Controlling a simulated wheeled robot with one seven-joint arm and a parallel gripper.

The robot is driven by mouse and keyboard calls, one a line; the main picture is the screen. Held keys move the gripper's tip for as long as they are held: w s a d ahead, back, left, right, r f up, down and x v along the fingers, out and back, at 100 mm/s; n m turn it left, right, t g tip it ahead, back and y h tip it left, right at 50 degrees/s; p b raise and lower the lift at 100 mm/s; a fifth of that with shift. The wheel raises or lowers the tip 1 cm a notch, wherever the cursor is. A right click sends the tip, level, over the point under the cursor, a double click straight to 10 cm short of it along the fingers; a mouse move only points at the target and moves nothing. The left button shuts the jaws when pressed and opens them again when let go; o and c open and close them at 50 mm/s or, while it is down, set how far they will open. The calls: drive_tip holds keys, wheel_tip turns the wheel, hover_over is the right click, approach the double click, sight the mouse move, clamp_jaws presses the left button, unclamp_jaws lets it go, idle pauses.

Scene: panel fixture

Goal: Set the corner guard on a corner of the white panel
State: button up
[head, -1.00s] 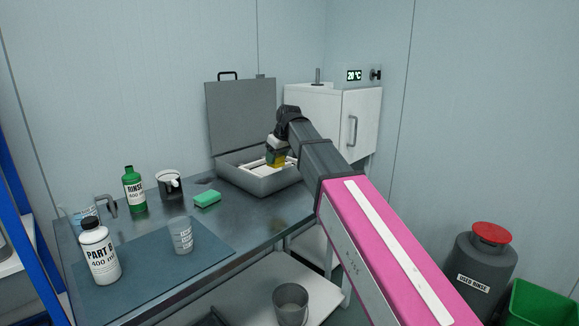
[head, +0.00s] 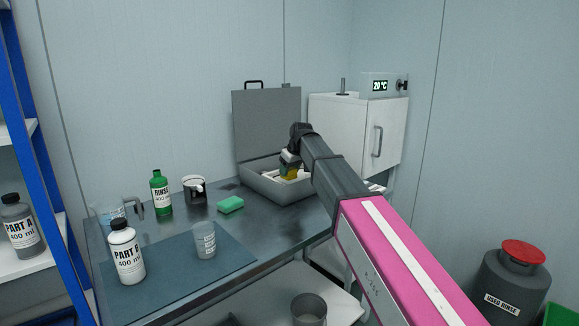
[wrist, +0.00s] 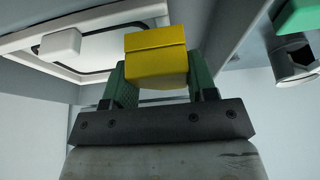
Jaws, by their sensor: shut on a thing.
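My gripper (head: 289,161) is over the open grey case (head: 285,190) at the back of the bench. It is shut on a yellow block (wrist: 156,54), likely the corner guard, which sits between the green fingers (wrist: 158,80) in the wrist view. The yellow block also shows in the head view (head: 289,172). A white panel (wrist: 112,22) with a dark inner outline lies at upper left in the wrist view, and a white block (wrist: 60,43) rests on it. The yellow block overlaps the panel's edge in the picture; I cannot tell whether they touch.
The case lid (head: 267,125) stands upright behind. A green sponge (head: 230,205), a dark cup (head: 195,190), a green rinse bottle (head: 161,193), a clear cup (head: 204,240) and a white Part B bottle (head: 126,252) stand left of the case. A white cabinet (head: 360,130) is to the right.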

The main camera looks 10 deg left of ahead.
drive_tip(key=shift+f, duration=2.5)
drive_tip(key=shift+s+f, duration=0.1)
drive_tip(key=o, duration=1)
drive_tip(key=shift+d+f, duration=0.1)
drive_tip(key=shift+d, duration=0.1)
